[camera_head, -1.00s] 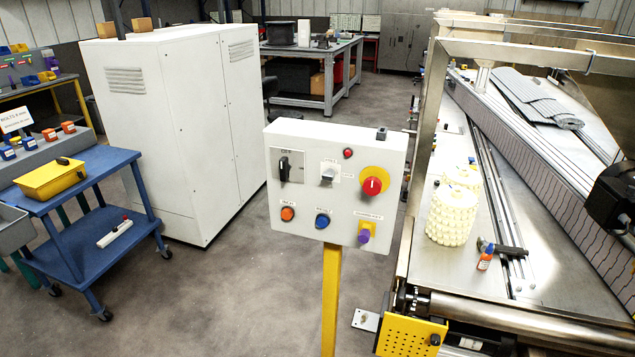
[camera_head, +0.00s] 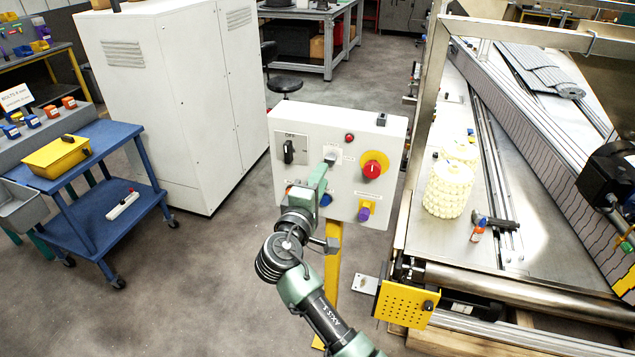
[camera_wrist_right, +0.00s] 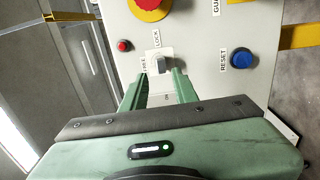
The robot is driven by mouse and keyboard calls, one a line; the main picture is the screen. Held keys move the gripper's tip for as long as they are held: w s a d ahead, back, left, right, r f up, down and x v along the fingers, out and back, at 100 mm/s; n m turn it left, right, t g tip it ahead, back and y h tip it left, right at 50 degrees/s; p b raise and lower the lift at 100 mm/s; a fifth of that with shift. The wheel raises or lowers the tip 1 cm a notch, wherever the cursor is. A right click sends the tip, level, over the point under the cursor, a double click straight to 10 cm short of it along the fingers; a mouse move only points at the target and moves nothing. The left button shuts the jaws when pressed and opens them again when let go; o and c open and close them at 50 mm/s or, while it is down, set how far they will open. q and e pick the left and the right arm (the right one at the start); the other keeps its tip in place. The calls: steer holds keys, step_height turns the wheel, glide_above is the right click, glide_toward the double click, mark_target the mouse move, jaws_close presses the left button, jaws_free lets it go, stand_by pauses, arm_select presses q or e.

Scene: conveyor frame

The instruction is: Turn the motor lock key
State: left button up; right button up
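The motor lock key (camera_wrist_right: 158,64) is a small grey key on a white plate, by labels that appear to read "FREE" and "LOCK". In the head view it sits on the control box (camera_head: 345,128), at the plate (camera_head: 331,154), largely hidden by my gripper. My right gripper (camera_head: 324,168) is in front of the box, its tips close to the plate. In the right wrist view my right gripper (camera_wrist_right: 157,82) is open, its two green fingers apart, with the key just beyond and between the tips. Contact cannot be told. My left gripper is not in view.
Near the key are a red emergency button (camera_head: 372,170), a black rotary switch (camera_head: 289,152), a red lamp (camera_head: 349,138), a purple knob (camera_head: 363,212) and a blue button (camera_wrist_right: 241,59). The conveyor (camera_head: 470,270) stands to the right, a blue cart (camera_head: 95,190) to the left.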

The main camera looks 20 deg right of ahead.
mark_target(330, 162)
steer(key=b+x, duration=0.1)
steer(key=x, duration=0.4)
steer(key=shift+a+f, duration=0.1)
steer(key=shift+f, duration=0.05)
steer(key=shift+b+x, duration=0.35)
steer(key=shift+x, duration=0.5)
jaws_close()
steer(key=n, duration=1.6)
steer(key=shift+n, duration=0.4)
steer(key=shift+c, duration=1.3)
jaws_free()
steer(key=shift+n, duration=0.5)
steer(key=o, duration=0.5)
steer(key=shift+s, duration=0.1)
